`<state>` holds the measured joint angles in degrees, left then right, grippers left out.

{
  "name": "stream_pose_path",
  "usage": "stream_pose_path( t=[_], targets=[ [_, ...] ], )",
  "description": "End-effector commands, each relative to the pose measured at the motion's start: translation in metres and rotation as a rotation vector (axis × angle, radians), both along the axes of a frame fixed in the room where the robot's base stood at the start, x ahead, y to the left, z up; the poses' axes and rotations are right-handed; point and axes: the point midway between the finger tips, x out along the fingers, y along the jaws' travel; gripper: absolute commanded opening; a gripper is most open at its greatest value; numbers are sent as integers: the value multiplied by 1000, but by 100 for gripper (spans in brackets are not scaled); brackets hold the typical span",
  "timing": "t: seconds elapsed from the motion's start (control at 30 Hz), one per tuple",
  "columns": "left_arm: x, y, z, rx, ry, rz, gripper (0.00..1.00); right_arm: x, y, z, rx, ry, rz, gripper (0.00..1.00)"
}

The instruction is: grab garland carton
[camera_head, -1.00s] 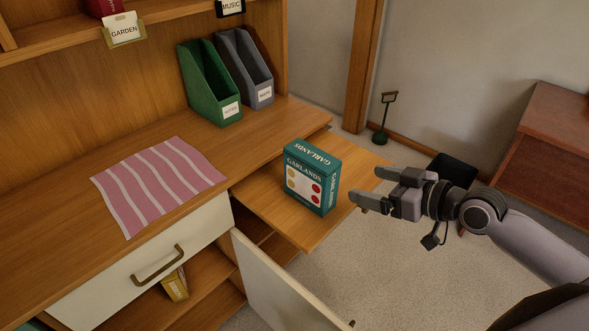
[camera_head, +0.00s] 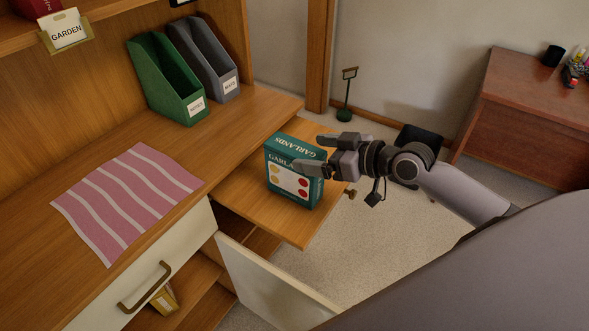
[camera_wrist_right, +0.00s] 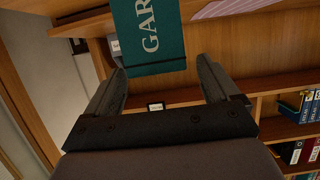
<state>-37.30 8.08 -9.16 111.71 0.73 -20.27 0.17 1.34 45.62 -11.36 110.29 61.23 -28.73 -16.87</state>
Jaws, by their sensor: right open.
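The garland carton (camera_head: 290,185) is a teal box with "GARLANDS" lettering and coloured dots. It stands upright on the pulled-out wooden board (camera_head: 240,196) in the head view. My right gripper (camera_head: 310,153) is open at the carton's right side. One finger overlaps the carton's front face and the other is by its far top edge. In the right wrist view the carton (camera_wrist_right: 148,35) shows ahead, with its near edge between the open fingertips (camera_wrist_right: 163,72). I cannot tell whether either finger touches it. My left gripper is not in view.
A green file holder (camera_head: 165,80) and a grey one (camera_head: 205,60) stand on the desk, left of the board. A pink striped cloth (camera_head: 125,200) lies nearer. An open cream door (camera_head: 265,285) stands below the board. A reddish-brown cabinet (camera_head: 530,120) is at right.

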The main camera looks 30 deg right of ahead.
Motion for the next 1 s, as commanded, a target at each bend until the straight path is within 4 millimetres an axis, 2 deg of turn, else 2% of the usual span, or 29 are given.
stream_pose_path(
  t=[0.1,0.3,0.6,0.67,0.7,0.87,0.9,1.0],
  targets=[
    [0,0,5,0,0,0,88,15,8,0,6,-1,0,88],
    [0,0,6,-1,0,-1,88,32,18,-10,2,0,-1,88],
    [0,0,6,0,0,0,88,35,20,-12,0,1,1,88],
    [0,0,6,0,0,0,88,35,20,-12,1,2,1,72],
    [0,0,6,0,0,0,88,35,20,-12,1,2,1,59],
    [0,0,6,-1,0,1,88,35,20,-12,1,2,1,7],
    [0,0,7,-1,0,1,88,35,20,-10,2,-3,0,0],
    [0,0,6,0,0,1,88,35,20,-10,2,-3,0,0]
  ],
)
